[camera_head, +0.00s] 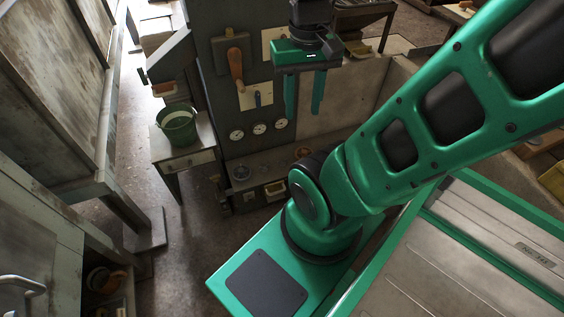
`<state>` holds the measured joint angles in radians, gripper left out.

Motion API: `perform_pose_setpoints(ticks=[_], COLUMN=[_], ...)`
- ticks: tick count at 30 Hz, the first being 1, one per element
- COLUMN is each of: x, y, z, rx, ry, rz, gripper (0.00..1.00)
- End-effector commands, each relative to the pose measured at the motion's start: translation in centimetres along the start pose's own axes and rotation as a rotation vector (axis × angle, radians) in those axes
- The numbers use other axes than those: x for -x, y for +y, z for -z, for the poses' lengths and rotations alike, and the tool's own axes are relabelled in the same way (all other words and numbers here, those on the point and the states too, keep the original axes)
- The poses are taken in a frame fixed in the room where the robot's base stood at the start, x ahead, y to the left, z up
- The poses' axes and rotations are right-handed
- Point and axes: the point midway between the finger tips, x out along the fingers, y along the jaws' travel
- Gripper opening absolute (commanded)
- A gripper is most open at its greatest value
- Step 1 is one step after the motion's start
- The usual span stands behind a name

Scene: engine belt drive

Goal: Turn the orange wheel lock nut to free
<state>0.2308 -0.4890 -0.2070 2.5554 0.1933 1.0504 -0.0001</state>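A small round orange-brown part (303,152), which may be the orange wheel, sits low on the bench ledge at the foot of the dark panel. It is too small to make out a lock nut on it. My gripper (302,114) hangs with its two green fingers pointing down and apart, open and empty. In the picture it is above the orange-brown part and to the right of the panel's levers. I cannot tell its depth from the panel.
A round bluish part (241,172) sits on the ledge. A green bucket (177,124) stands on a side table at left. The left floor aisle is clear.

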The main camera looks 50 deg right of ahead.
Motion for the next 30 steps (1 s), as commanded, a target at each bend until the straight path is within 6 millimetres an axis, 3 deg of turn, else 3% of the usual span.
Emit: perform_pose_setpoints(ticks=[8, 14, 23, 30], x=[-1.0, -3.2, -9.2, -16.1], y=[0.2, 0.5, 1.2, 2.1], z=[7.9, 14.3, 23.2, 29.2], rx=[-0.172, -0.300, -0.485, -0.633], ry=[0.011, 0.028, 0.048, 0.057], rz=[-0.084, -0.130, -0.166, -0.167], gripper=[0.37, 0.37, 0.37, 0.37])
